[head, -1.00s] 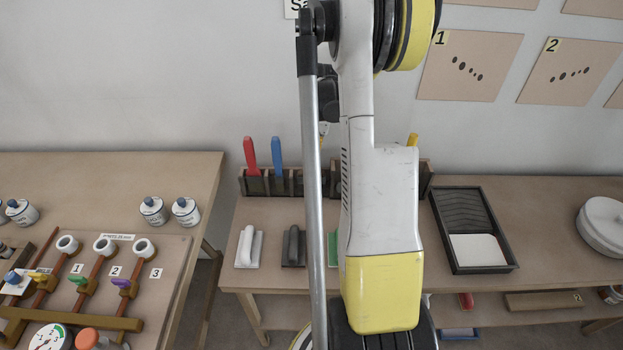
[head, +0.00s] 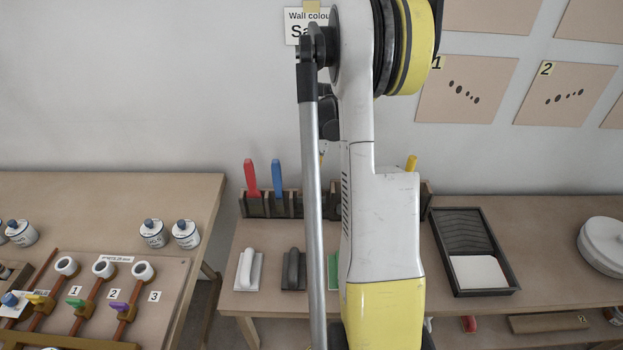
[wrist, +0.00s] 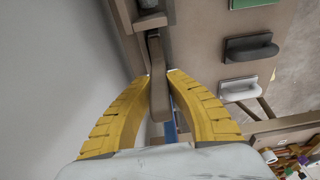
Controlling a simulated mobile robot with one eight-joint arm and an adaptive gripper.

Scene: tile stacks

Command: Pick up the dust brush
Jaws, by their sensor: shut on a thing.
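My gripper (wrist: 160,76) shows in the wrist view with its two yellow fingers close on either side of a brown-grey handle (wrist: 157,98), and it is shut on it. The handle appears to be that of the dust brush; its far end runs up to the dark tool rack, and bristles are not visible. I cannot tell whether it is clear of the rack. In the head view my arm hides the gripper and the held handle.
The tool rack (head: 257,207) stands against the wall with red (head: 249,177), blue (head: 276,177) and yellow (head: 411,163) handles. White (head: 247,270) and dark (head: 293,270) floats lie before it. A black paint tray (head: 473,250) is to the right. The wall is close behind.

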